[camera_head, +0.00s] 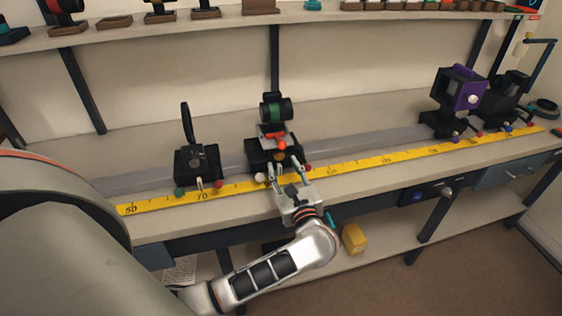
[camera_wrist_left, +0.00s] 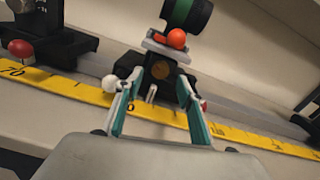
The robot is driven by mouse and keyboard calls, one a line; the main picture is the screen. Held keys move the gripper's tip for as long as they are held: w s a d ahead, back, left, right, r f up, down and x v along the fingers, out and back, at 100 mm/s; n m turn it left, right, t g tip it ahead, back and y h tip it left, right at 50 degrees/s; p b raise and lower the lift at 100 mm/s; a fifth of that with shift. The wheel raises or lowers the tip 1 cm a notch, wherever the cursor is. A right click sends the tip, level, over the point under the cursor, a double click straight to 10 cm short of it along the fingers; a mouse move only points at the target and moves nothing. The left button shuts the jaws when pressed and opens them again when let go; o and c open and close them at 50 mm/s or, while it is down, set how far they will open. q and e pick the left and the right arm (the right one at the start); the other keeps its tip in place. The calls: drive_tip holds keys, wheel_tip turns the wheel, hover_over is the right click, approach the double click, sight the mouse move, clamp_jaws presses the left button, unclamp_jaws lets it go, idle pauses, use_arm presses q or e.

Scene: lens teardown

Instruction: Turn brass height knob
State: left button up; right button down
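The carrier (camera_head: 262,152) stands on the rail behind the yellow scale, with a black and green lens barrel (camera_head: 276,112) on top. In the left wrist view, a round brass-brown knob (camera_wrist_left: 160,71) is on its front face, below an orange ball knob (camera_wrist_left: 176,38). My left gripper (camera_head: 287,171) reaches over the scale from the front. Its fingers (camera_wrist_left: 160,88) are apart, one on each side of the brass knob in the picture, with nothing clearly held between them. I cannot tell whether they touch it. My right gripper is not in view.
A white ball knob (camera_wrist_left: 109,84) lies close outside the left finger; a red one (camera_wrist_left: 203,105) shows by the right. Another carrier (camera_head: 198,166) stands to the left. A purple-framed device (camera_head: 459,90) stands far right. The yellow scale (camera_head: 350,167) runs along the bench front.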

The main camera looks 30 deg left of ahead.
sight(279, 158)
use_arm(q)
drive_tip(key=shift+x, duration=1.5)
drive_tip(key=shift+c, duration=0.3)
clamp_jaws()
drive_tip(key=shift+m+p, duration=0.55)
drive_tip(key=shift+m, duration=1.25)
drive_tip(key=shift+o, duration=0.3)
unclamp_jaws()
